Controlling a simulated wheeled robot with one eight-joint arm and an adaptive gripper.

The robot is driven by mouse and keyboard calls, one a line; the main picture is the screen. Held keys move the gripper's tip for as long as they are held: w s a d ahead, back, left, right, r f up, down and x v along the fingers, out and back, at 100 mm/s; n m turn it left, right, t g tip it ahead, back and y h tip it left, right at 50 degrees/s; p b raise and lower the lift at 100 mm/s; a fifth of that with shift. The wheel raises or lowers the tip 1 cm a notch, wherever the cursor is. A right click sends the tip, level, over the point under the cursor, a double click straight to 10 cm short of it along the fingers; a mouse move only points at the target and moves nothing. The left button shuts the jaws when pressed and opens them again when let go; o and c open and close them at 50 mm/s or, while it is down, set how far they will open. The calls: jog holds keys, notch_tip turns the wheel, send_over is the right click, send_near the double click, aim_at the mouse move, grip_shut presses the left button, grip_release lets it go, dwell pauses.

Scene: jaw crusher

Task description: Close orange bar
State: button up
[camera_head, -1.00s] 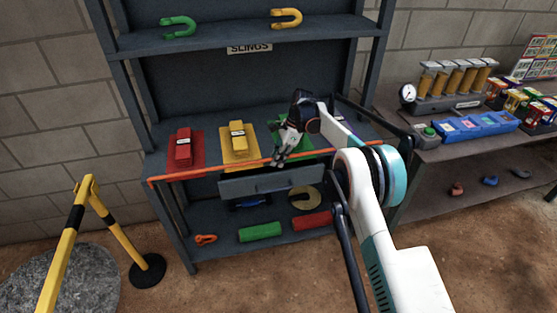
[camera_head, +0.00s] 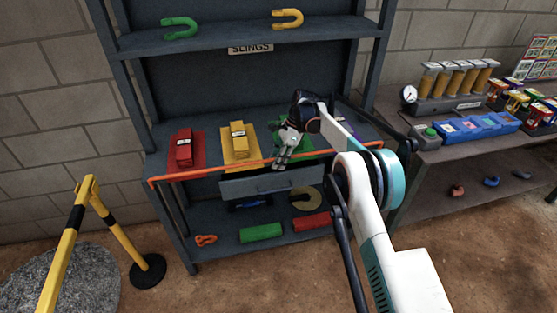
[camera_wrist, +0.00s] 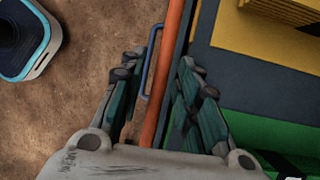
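A thin orange bar (camera_head: 210,172) runs across the front edge of the shelf unit's middle shelf. Its left end bends down. In the wrist view the orange bar (camera_wrist: 169,45) runs lengthwise between the two fingers of my gripper (camera_wrist: 158,70). The fingers are spread apart, one on each side of the bar, with nothing clamped. Whether the fingertips reach down to the bar's height is not clear. In the head view my gripper (camera_head: 282,163) is at the bar, a little right of its middle, and points down.
A grey drawer (camera_head: 270,183) hangs below the bar; its blue handle (camera_wrist: 150,75) shows beside the left finger. Red (camera_head: 184,152) and yellow (camera_head: 239,142) slings lie on the shelf behind. A yellow barrier (camera_head: 75,220) stands at left.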

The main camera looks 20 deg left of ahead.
jog(key=v, duration=1.2)
